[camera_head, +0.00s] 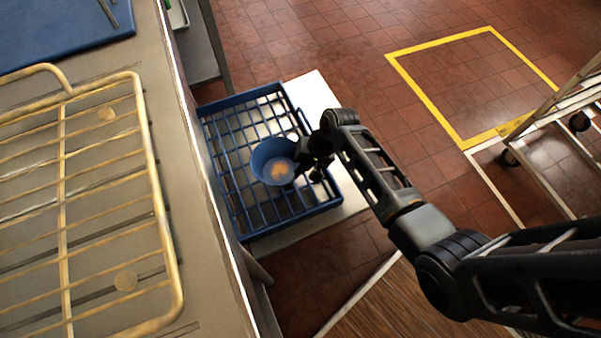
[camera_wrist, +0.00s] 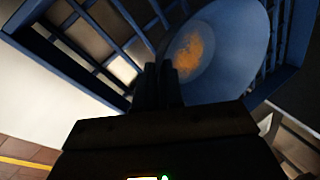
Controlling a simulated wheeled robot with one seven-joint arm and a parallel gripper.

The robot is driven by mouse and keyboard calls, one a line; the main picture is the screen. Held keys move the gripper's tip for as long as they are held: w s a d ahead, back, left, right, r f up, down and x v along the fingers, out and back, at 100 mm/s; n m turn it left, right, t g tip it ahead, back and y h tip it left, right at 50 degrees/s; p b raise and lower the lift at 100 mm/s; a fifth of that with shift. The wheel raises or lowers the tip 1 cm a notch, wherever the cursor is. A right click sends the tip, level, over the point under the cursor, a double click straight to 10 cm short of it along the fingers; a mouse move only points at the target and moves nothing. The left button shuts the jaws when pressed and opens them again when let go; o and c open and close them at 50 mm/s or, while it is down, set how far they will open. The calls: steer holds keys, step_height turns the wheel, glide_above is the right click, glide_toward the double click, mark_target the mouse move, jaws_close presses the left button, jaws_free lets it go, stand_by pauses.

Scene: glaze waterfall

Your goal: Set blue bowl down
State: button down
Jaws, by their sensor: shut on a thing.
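The blue bowl (camera_head: 275,163) has an orange-brown patch inside its base. It is over the blue grid rack (camera_head: 238,221) in the head view. My gripper (camera_head: 303,158) is at the bowl's right side and shut on its rim. In the wrist view the bowl (camera_wrist: 226,45) fills the upper right, with my gripper's fingers (camera_wrist: 158,85) at its near edge. The rack (camera_wrist: 75,62) shows below and beside the bowl. I cannot tell whether the bowl's underside touches the rack's grid.
The blue rack stands on a pale low surface (camera_head: 328,97). A counter with a wire rack (camera_head: 160,215) runs along the left, close to the blue rack. A wheeled metal frame (camera_head: 560,125) stands at the right.

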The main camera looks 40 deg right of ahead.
steer(key=shift+w+a+f, duration=0.1)
steer(key=shift+w+f, duration=0.05)
steer(key=shift+f+b, duration=0.75)
steer(key=shift+f, duration=1.2)
steer(key=c, duration=1.3)
jaws_free()
steer(key=shift+o, duration=0.2)
steer(key=p+v, duration=0.3)
steer(key=v, duration=0.9)
steer(key=shift+p, duration=0.4)
